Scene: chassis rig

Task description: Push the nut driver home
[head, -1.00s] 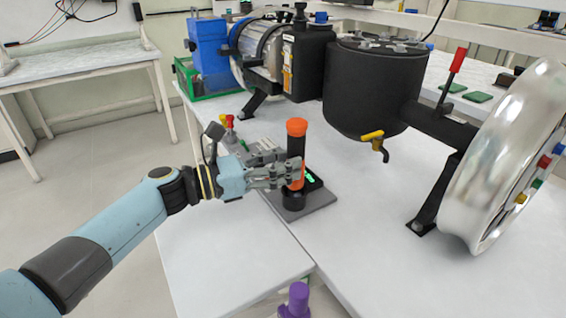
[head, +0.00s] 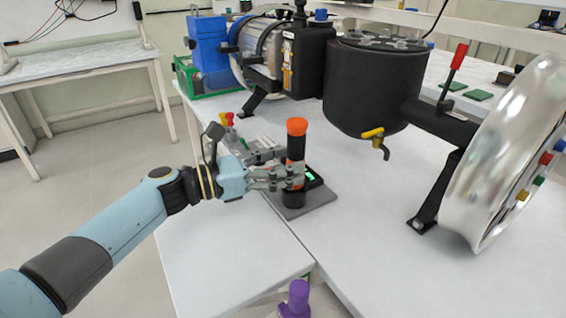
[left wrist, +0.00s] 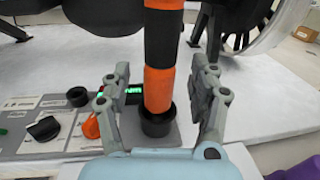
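The nut driver (head: 297,150), black with orange bands and an orange top, stands upright beside the left arm. In the left wrist view the driver (left wrist: 160,45) enters a black round holder (left wrist: 157,122), its lower orange band just above the rim. How deep it sits is hidden. My left gripper (head: 284,179) is around the driver's lower part. In the left wrist view its fingers (left wrist: 161,88) are spread, with a clear gap on each side of the driver. My right gripper is not in view.
A grey panel (head: 318,197) with knobs and a green display lies around the holder. A black tank (head: 365,90) with a yellow tap (head: 373,134) stands behind right, a silver wheel (head: 505,165) farther right. A purple object (head: 296,299) shows at the bottom. The front tabletop is clear.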

